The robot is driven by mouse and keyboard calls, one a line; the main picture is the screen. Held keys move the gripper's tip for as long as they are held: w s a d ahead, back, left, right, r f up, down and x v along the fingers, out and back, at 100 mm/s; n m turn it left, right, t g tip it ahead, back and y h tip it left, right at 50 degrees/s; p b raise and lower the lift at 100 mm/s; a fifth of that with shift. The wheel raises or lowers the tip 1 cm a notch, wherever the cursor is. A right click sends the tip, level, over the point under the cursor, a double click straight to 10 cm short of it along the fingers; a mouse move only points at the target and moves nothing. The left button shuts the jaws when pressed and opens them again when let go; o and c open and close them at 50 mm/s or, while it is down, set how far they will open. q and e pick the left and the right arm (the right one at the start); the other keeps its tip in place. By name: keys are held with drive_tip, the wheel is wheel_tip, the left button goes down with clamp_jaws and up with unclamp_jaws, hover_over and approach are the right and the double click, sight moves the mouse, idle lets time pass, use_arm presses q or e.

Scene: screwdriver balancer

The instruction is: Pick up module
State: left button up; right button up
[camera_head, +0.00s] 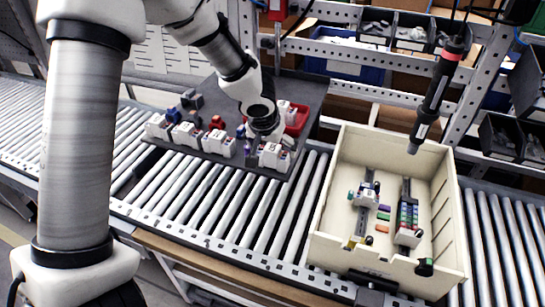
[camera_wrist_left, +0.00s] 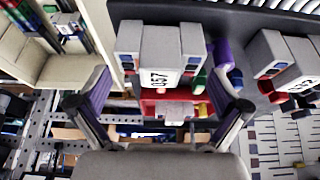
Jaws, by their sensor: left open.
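Several white-and-grey modules stand on a dark board (camera_head: 205,88) in the head view. A white module (camera_head: 273,157) stands at the board's near right edge, just below my left gripper (camera_head: 263,127). In the left wrist view, a module labelled 057 (camera_wrist_left: 160,55) lies ahead of my left gripper (camera_wrist_left: 162,88). The gripper's fingers are spread wide, one on each side of that module's line, with nothing held between them. In the head view, my wrist hides the fingers. My right gripper is in neither view.
A red bin (camera_head: 299,119) sits beside the gripper at the board's right. A cream box (camera_head: 331,205) with rails and coloured parts stands on the roller conveyor (camera_head: 225,208) at right. A dark screwdriver (camera_head: 436,92) hangs above the box. Metal racks stand behind.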

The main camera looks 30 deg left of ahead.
use_arm(q)
drive_tip(key=shift+f, duration=0.3)
drive_tip(key=shift+w, duration=0.1)
drive_tip(key=c, duration=1)
drive_tip(key=shift+r, duration=0.1)
